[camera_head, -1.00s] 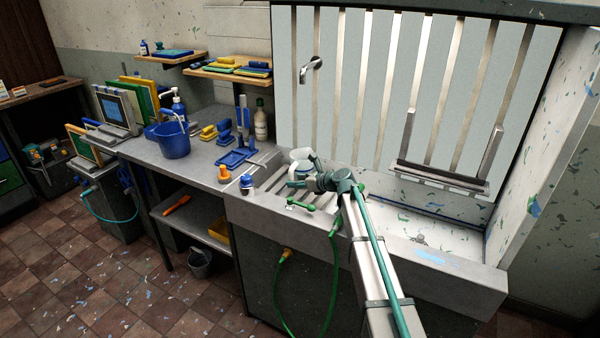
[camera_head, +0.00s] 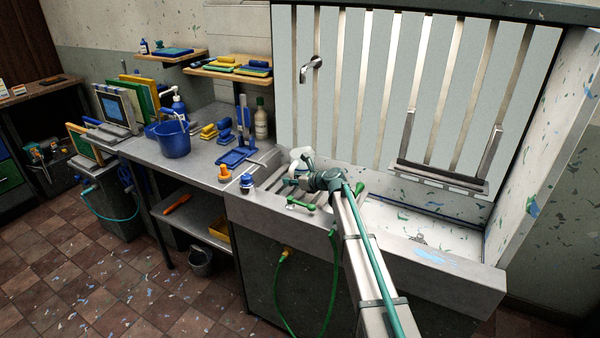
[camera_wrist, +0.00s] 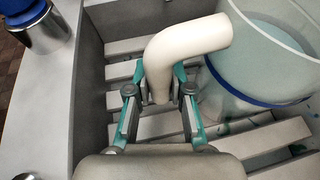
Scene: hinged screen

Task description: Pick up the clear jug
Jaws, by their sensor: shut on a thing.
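The clear jug (camera_wrist: 262,65) has a see-through body, a blue band around it and a thick white curved handle (camera_wrist: 190,45). In the wrist view its body is at the upper right, above pale slats. My gripper (camera_wrist: 163,85) is shut on the handle, with one teal finger on each side of it. In the head view the jug (camera_head: 298,154) shows only in part at the sink's left end, behind my gripper (camera_head: 300,174). I cannot tell whether its base touches the slats.
The sink's slatted left end (camera_head: 275,189) has a raised front wall. A blue-capped jar (camera_head: 247,184) stands on its left ledge. A green tap (camera_head: 302,204) is at the front. A metal rack (camera_head: 440,176) hangs on the right bars. The basin's right side is open.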

